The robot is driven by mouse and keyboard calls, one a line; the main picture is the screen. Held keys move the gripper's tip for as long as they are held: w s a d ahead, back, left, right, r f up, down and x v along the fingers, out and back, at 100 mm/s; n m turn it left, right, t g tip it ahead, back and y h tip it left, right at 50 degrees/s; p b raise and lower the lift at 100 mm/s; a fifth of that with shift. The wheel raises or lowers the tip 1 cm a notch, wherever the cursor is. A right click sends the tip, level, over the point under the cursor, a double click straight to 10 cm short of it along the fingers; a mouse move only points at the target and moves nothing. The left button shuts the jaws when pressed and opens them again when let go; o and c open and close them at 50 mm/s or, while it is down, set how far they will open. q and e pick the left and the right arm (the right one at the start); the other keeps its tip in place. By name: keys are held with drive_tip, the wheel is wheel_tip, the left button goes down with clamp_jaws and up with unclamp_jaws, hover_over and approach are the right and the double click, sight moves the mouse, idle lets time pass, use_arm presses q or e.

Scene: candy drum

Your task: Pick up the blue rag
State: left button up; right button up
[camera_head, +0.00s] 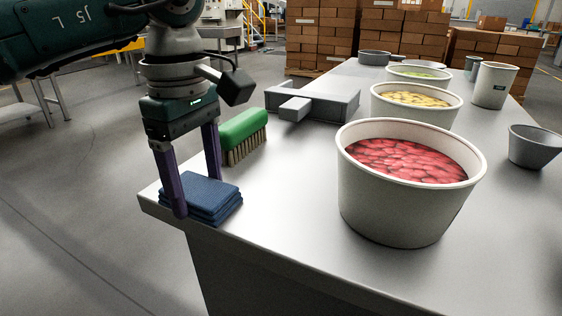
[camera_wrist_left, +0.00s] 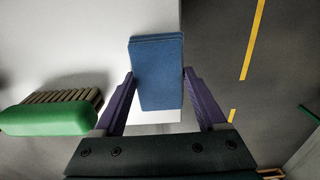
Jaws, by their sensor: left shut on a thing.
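The blue rag (camera_head: 205,197) is folded into a flat stack at the near left corner of the table. It also shows in the left wrist view (camera_wrist_left: 157,70). My left gripper (camera_head: 198,196) points down over the rag, with one purple finger on either side of it. In the left wrist view the fingertips (camera_wrist_left: 158,73) meet the rag's two long sides, and the gripper is shut on it. The rag looks to be at the tabletop; I cannot tell whether it is lifted. My right gripper is in neither view.
A green brush (camera_head: 243,135) lies just behind the rag, close to the gripper. A large white tub of red candy (camera_head: 400,207) stands to the right. The table edge is close on the left; bare tabletop (camera_head: 290,190) lies between rag and tub.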

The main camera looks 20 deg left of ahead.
sight(198, 189)
use_arm(q)
drive_tip(key=shift+r, duration=0.15)
wheel_tip(198, 189, up, 20)
drive_tip(key=p, duration=0.4)
idle(0.8)
